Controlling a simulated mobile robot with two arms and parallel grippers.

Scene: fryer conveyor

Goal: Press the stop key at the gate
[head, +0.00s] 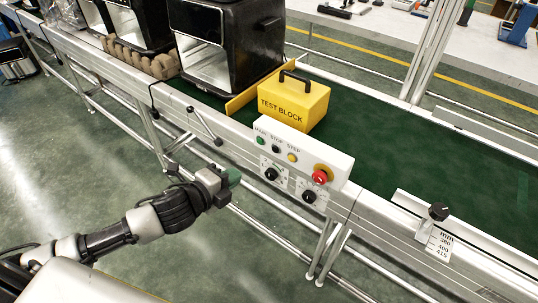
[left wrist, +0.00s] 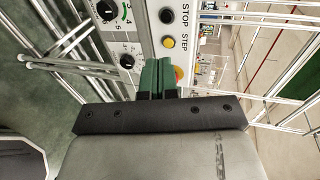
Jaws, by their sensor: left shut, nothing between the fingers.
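The control box (head: 340,165) is white and is fixed to the conveyor's near side. Its top row has a green MAIN key (head: 261,140), a black STOP key (head: 276,149) and a yellow STEP key (head: 292,157). In the left wrist view the STOP key (left wrist: 167,15) is beyond the STEP key (left wrist: 168,42). My left gripper (head: 233,178) is shut and empty, in front and to the left of the box, apart from the STOP key. Its green fingertips (left wrist: 157,64) show together in the left wrist view and partly hide a red button. My right gripper is not in view.
A yellow TEST BLOCK (head: 300,100) stands on the green belt (head: 400,130) beside a yellow gate plate (head: 240,101). Black fryers stand at left. A lever (head: 205,127) sticks out left of the box.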

